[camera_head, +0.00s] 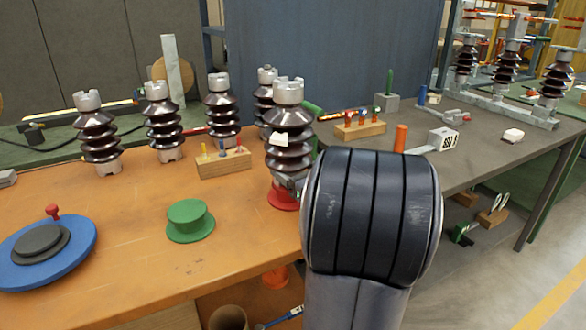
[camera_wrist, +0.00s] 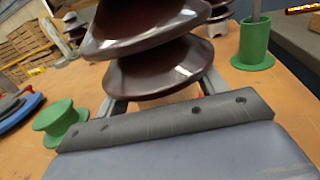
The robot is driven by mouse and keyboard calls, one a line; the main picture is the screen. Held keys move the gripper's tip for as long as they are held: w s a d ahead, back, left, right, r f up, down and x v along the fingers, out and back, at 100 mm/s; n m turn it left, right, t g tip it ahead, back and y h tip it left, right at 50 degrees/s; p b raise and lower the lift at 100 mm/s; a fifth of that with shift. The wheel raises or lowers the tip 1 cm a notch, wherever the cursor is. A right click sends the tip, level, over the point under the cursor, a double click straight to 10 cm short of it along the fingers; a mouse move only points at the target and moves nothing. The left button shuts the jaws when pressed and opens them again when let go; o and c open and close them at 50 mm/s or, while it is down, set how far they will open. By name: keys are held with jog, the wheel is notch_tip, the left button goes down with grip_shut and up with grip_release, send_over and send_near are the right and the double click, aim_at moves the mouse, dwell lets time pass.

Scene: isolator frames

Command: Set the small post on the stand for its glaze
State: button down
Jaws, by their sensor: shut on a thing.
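My gripper (camera_head: 291,184) is shut on a brown ribbed post (camera_head: 289,144) with a grey metal cap and a pale tag. The post is upright. In the wrist view the post (camera_wrist: 155,70) fills the top middle, between my fingers (camera_wrist: 162,100); its top is out of frame. A red stand (camera_head: 283,199) shows directly below the post in the head view; whether they touch is hidden. A low green stand (camera_head: 190,221) is empty at the front left, and it also shows in the wrist view (camera_wrist: 59,120).
Several similar posts (camera_head: 98,133) stand behind on the orange table (camera_head: 130,215). A wooden block (camera_head: 223,164) with coloured pegs is left of the held post. A blue disc (camera_head: 80,254) lies far left. A green holder (camera_wrist: 254,45) stands right in the wrist view.

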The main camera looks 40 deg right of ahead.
jog(key=c, duration=0.7)
grip_release()
jog(key=shift+f, duration=0.1)
jog(key=o, duration=0.5)
jog(key=shift+c, duration=0.2)
jog(key=shift+r, duration=0.25)
jog(key=s, duration=0.8)
jog(key=s+p, duration=0.1)
jog(key=s, duration=0.3)
jog(key=shift+a+f, duration=0.1)
jog(key=shift+a, duration=0.2)
